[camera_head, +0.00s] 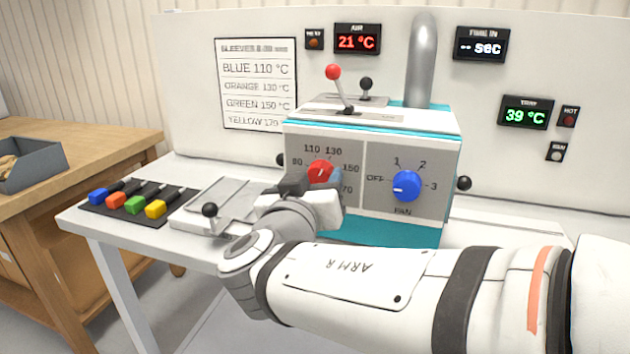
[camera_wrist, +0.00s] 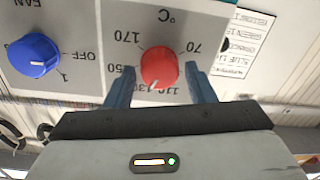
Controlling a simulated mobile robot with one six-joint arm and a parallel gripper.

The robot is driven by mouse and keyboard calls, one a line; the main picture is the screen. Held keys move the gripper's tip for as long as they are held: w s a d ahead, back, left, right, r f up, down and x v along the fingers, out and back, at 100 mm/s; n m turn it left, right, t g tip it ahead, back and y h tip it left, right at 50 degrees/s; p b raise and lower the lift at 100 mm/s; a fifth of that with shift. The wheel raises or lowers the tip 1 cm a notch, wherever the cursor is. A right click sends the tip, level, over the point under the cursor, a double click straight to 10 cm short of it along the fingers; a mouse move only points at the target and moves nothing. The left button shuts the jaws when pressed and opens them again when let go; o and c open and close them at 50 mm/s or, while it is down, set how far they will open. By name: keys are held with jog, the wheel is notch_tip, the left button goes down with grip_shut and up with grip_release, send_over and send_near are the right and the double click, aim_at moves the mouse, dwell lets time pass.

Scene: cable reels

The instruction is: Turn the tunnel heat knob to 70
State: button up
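The tunnel heat knob is a red round knob (camera_head: 320,172) on the left grey panel of the heat tunnel (camera_head: 370,232). In the wrist view the knob (camera_wrist: 159,67) appears with its dial upside down; 70 is at the upper right and 170 at the upper left. Its pale pointer mark faces the bottom, around 110 to 130. My gripper (camera_wrist: 159,70) is open with one finger on each side of the knob. A narrow gap shows on both sides. In the head view my gripper (camera_head: 314,184) covers the lower part of the dial.
A blue fan knob (camera_head: 407,186) sits right of the heat knob, pointing at OFF. Red (camera_head: 333,72) and black-topped levers stand on the tunnel. The air display (camera_head: 357,40) reads 21 °C, the tray display (camera_head: 526,112) 39 °C.

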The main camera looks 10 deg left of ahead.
jog(key=c, duration=0.8)
jog(key=shift+o, duration=0.2)
